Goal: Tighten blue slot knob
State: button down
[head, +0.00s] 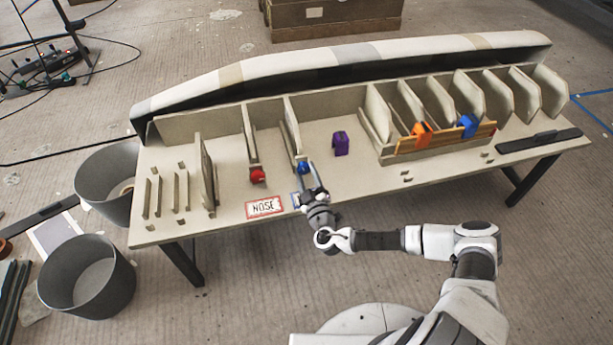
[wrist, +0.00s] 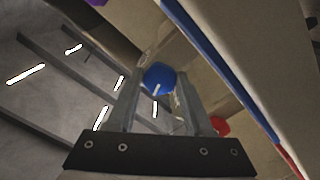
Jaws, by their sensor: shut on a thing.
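The blue slot knob (head: 303,168) is at the front end of an upright divider on the table, right of the red knob. My gripper (head: 308,172) reaches it from the front and is shut on it. In the wrist view the blue knob (wrist: 159,78) is between my two fingertips (wrist: 160,88). The fingers hide part of it in the head view. I cannot tell from these frames how tight the knob is.
A red knob (head: 257,175) is on the divider to the left. A purple block (head: 340,143), an orange clamp (head: 421,131) and a blue clamp (head: 467,125) are to the right. A NOSE label (head: 265,207) lies at the front edge. Grey buckets (head: 86,275) stand left.

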jog(key=m+b, duration=0.2)
jog(key=m, duration=0.2)
jog(key=shift+f+m, duration=0.1)
jog(key=shift+m, duration=0.2)
jog(key=m+b, duration=0.2)
jog(key=m, duration=0.3)
jog(key=shift+a, duration=0.1)
jog(key=m+b, duration=0.2)
jog(key=m, duration=0.3)
jog(key=shift+m, duration=0.4)
jog(key=shift+a+r+m+b, duration=0.1)
jog(key=shift+m+b, duration=0.3)
jog(key=shift+m, duration=0.85)
jog(key=shift+a+r+m+b, duration=0.1)
jog(key=shift+m+b, duration=0.3)
jog(key=shift+m, duration=0.85)
jog(key=shift+c, duration=1.5)
grip_release()
jog(key=shift+s+d, duration=0.1)
jog(key=shift+s, duration=0.05)
